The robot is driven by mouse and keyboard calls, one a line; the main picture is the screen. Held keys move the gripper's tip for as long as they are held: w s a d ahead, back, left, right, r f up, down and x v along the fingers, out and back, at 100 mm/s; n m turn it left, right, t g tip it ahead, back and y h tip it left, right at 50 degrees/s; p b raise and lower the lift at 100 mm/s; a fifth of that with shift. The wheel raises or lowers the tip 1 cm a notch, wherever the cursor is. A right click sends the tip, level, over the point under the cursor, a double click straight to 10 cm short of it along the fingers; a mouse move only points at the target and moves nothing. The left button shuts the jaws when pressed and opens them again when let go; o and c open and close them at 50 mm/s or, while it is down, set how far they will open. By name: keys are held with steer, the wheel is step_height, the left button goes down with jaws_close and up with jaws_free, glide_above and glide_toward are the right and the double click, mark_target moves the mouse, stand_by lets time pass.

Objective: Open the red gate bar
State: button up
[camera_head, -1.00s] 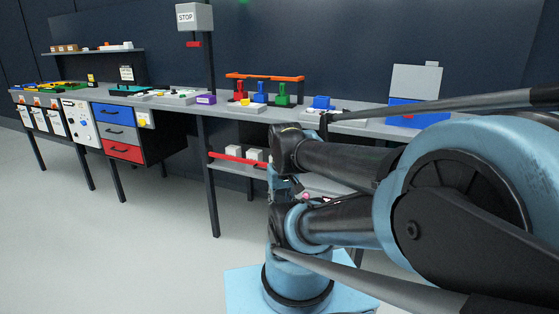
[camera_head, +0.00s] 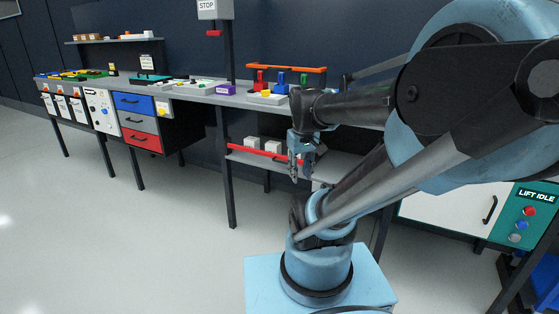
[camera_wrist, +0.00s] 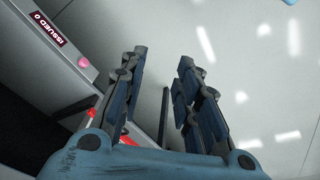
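The red gate bar (camera_head: 258,152) runs along the front of the lower shelf, in front of small white boxes, in the head view. Its right end passes behind my gripper (camera_head: 299,176), which points downward there. In the wrist view red parts (camera_wrist: 127,138) show low, left of the fingers, probably a piece of the bar.
White boxes (camera_head: 251,143) sit on the lower shelf. A dark table leg (camera_head: 228,165) stands left of my gripper. In the wrist view a grey panel with an "ISSUED 0" label (camera_wrist: 50,30) and a pink knob (camera_wrist: 84,62) is at left. Floor in front is open.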

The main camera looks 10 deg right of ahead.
steer(key=w+r+n, duration=0.2)
steer(key=w+r, duration=0.2)
steer(key=w, duration=0.3)
steer(key=n+h, duration=0.1)
steer(key=n, duration=0.6)
glide_above(281, 157)
steer(key=s+a, duration=0.3)
steer(key=s, duration=0.3)
steer(key=x, duration=0.2)
steer(key=shift+g, duration=0.3)
steer(key=f, duration=0.5)
steer(key=w+d+f, duration=0.1)
steer(key=f, duration=0.4)
steer(key=d+f, duration=0.1)
steer(key=f, duration=0.5)
steer(key=shift+w+f, duration=0.1)
steer(key=shift+w, duration=0.2)
steer(key=shift+c, duration=0.6)
jaws_close()
